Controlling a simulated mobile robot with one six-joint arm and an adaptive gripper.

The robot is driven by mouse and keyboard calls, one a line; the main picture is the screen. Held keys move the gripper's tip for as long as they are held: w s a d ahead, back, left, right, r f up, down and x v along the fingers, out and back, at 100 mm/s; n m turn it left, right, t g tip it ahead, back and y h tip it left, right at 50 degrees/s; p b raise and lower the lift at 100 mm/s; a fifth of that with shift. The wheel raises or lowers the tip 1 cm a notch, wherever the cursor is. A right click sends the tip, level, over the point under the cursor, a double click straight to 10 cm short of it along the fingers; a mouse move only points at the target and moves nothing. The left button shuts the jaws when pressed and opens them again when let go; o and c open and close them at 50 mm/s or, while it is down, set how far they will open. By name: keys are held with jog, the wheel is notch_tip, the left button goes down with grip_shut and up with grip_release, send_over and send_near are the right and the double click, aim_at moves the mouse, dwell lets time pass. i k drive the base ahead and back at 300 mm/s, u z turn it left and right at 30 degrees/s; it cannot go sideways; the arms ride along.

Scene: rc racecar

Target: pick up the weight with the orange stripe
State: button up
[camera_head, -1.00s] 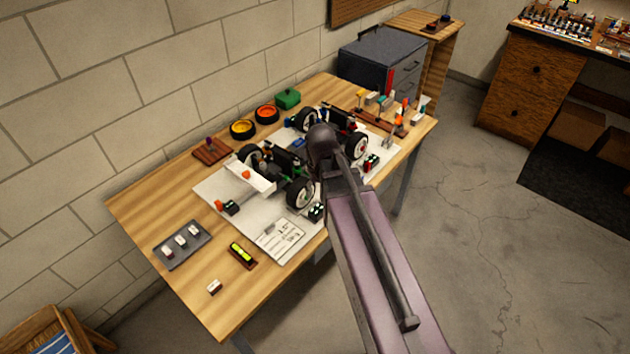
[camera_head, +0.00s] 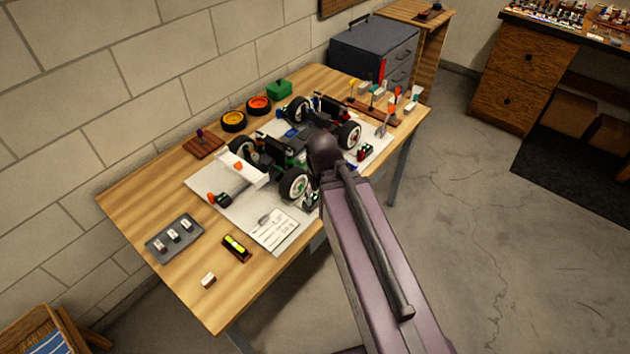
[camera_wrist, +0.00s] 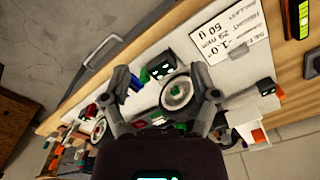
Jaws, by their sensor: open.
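Small pale weights (camera_head: 173,236) sit in a grey tray (camera_head: 157,257) at the near left of the workbench in the head view. A loose pale block (camera_head: 208,280) with a dark reddish side lies nearer the front edge. The stripe colours are too small to tell, so I cannot say which piece has the orange stripe. My gripper (camera_wrist: 165,84) is open in the wrist view, its fingers spread above the car's white-rimmed wheel (camera_wrist: 177,95). It appears empty and away from the tray. In the head view my arm hides the gripper.
The racecar (camera_head: 270,160) stands on a white mat (camera_head: 205,188) mid-bench. Bare wood surrounds the loose block.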

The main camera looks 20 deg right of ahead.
aim_at(210, 280)
jog(key=u, duration=0.95)
jog(key=k, duration=0.65)
jog(key=u, duration=0.2)
jog(key=i, duration=0.5)
